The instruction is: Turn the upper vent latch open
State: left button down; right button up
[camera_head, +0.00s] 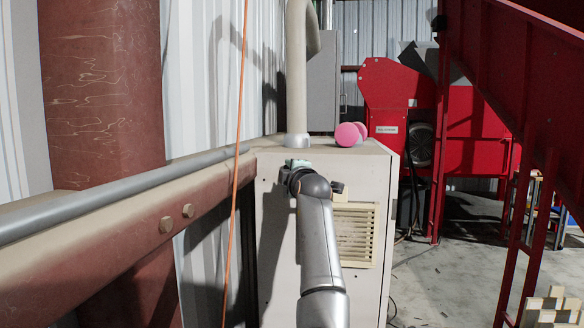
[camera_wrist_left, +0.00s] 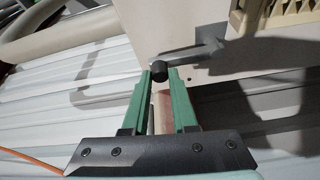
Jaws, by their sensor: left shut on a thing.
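The beige cabinet (camera_head: 275,230) has a slatted vent (camera_head: 355,232) on its front, and the vent's corner shows in the left wrist view (camera_wrist_left: 275,14). A grey latch lever (camera_wrist_left: 195,52) with a dark round knob (camera_wrist_left: 159,71) stands out from the panel beside the vent. My left gripper (camera_wrist_left: 160,76) has its green fingertips on either side of the knob and is shut on it. In the head view my left gripper (camera_head: 297,164) is at the cabinet's upper left front, partly hidden by its wrist. A small dark piece (camera_head: 337,187) shows above the vent. My right gripper is out of view.
A pink round object (camera_head: 348,135) and a beige pipe (camera_head: 297,70) are on the cabinet top. An orange cable (camera_head: 236,150) hangs left of my arm. A rusty beam with a grey rail (camera_head: 110,213) runs along the left. Red machinery (camera_head: 400,100) stands behind right; the floor (camera_head: 440,275) there is mostly clear.

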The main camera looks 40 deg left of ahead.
pick_arm(q)
jog(key=shift+r, duration=0.15)
jog(key=c, duration=0.7)
grip_release()
jog(key=shift+a, duration=0.1)
jog(key=b+v, duration=0.3)
jog(key=v, duration=0.9)
jog(key=shift+s+b, duration=0.25)
jog(key=shift+b, duration=0.05)
